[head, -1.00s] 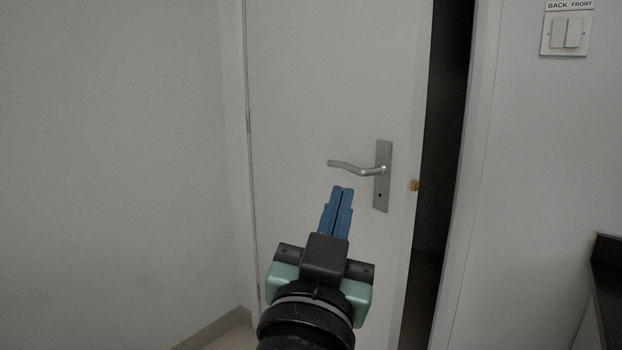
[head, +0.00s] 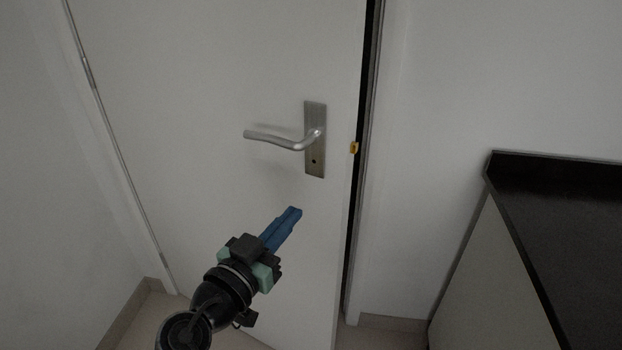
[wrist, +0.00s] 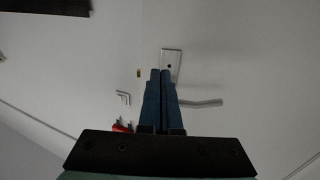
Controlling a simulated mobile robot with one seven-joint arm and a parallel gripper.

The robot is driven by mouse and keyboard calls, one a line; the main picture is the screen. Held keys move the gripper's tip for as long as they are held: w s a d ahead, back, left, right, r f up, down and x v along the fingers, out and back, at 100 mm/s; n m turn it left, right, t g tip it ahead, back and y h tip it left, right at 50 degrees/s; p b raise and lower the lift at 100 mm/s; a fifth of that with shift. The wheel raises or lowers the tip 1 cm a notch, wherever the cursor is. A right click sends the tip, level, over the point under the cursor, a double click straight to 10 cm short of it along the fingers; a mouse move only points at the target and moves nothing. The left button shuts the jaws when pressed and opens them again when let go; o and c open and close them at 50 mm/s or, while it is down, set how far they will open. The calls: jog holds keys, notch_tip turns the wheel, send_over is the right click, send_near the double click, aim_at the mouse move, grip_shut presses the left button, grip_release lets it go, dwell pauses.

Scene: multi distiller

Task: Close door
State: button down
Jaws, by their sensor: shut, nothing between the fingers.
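The white door (head: 215,75) stands slightly ajar in the head view, with a narrow dark gap (head: 356,215) along its right edge. Its silver lever handle (head: 285,138) sits on a metal plate (head: 316,150), and a brass latch (head: 354,147) sticks out at the edge. My gripper (head: 295,212) has blue fingers, shut and empty, below the handle in the picture. I cannot tell whether the fingertips touch the door. In the wrist view the fingers (wrist: 160,74) point at the door, with the plate (wrist: 171,62) just beyond and the handle (wrist: 205,103) at their right.
A cabinet with a dark countertop (head: 560,195) stands at the right. A plain wall (head: 430,90) lies right of the door frame, and another wall (head: 40,200) is at the left. A little floor (head: 150,320) shows at the lower left.

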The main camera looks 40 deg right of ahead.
aim_at(325, 176)
jog(key=x, duration=1)
jog(key=shift+w+d, duration=0.2)
jog(key=shift+d, duration=0.1)
